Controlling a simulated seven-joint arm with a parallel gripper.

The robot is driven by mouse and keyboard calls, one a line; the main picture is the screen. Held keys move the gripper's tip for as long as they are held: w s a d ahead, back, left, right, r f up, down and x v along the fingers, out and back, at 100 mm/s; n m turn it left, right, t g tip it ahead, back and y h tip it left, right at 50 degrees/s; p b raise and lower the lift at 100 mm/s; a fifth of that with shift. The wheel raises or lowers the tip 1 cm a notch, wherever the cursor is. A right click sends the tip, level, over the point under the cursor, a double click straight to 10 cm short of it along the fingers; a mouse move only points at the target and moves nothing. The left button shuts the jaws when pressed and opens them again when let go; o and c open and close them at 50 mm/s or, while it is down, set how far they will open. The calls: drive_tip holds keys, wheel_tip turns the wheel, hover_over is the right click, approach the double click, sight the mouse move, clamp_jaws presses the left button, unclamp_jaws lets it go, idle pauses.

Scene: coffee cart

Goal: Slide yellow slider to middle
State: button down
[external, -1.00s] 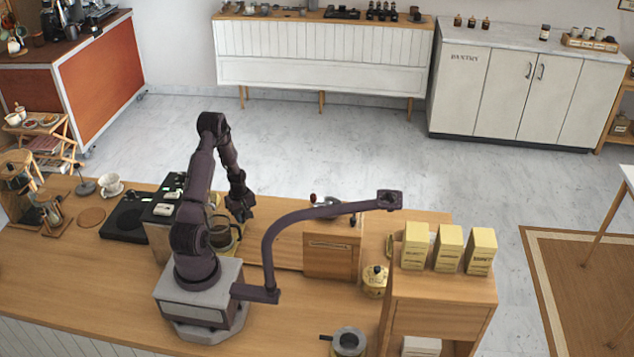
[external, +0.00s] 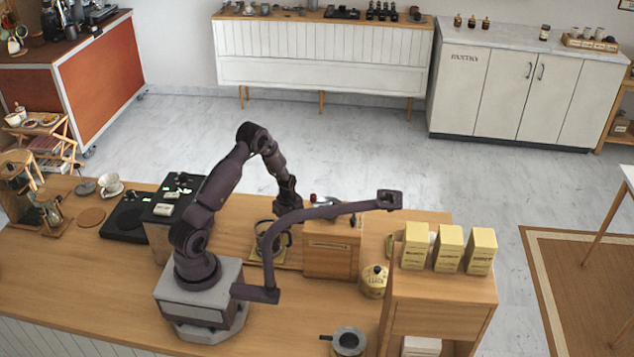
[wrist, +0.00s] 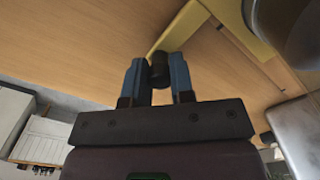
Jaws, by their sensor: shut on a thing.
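The yellow slider (wrist: 182,28) is a flat yellow piece on the wooden counter, cut off by the top edge of the wrist view. In the external view it shows as a yellow edge (external: 255,257) under a dark-looking carafe (external: 270,240). A dark round knob (wrist: 159,66) stands at the slider's near corner. My gripper (wrist: 158,78) has its two blue fingers shut on this knob. In the external view my gripper (external: 288,204) is low, behind the carafe and left of the wooden box. My curved arm part hides some of the slider there.
A wooden box (external: 330,258) with a metal item on top stands close to the right of the slider. A black machine (external: 172,197) is to the left, with bare counter between. A yellow lidded jar (external: 373,281) stands right of the box.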

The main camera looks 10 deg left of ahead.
drive_tip(key=shift+d, duration=0.75)
drive_tip(key=c, duration=1)
unclamp_jaws()
drive_tip(key=shift+r, duration=0.1)
drive_tip(key=r, duration=0.8)
drive_tip(key=shift+d, duration=0.2)
drive_tip(key=shift+f, duration=0.1)
